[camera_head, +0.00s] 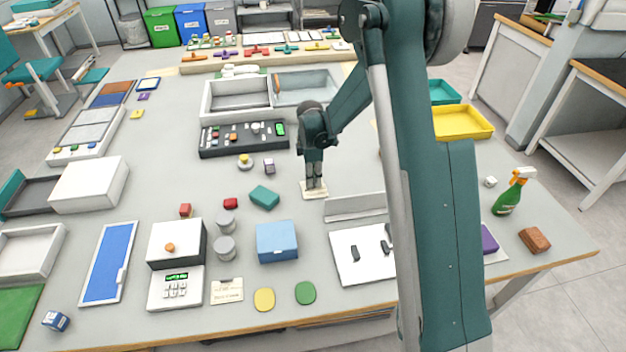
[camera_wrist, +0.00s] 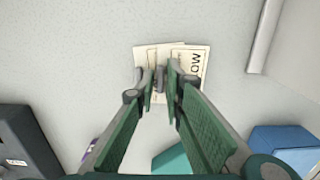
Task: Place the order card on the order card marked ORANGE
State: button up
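Two cream order cards lie overlapping on the grey table below my gripper. In the wrist view the right card (camera_wrist: 190,58) shows the letters "OW" at its edge; the rest of its word is hidden, and I see no ORANGE. The left card (camera_wrist: 146,53) is partly covered by my fingers. In the head view the cards (camera_head: 308,194) form one pale patch. My gripper (camera_wrist: 159,82) points down at them, its fingertips close on both sides of a small grey tab. I cannot tell whether they grip it. My gripper (camera_head: 314,186) also shows in the head view.
Another cream card (camera_head: 227,291) lies near the front edge. A teal block (camera_head: 264,197), a blue box (camera_head: 276,241) and a black control panel (camera_head: 244,138) stand nearby. A grey ledge (camera_head: 355,206) and white board (camera_head: 360,256) lie to the right.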

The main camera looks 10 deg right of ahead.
jog(key=shift+r, duration=0.15)
notch_tip(320, 180, up, 12)
jog(key=p, duration=0.1)
jog(key=shift+a, duration=0.2)
dwell(0.4)
dwell(0.6)
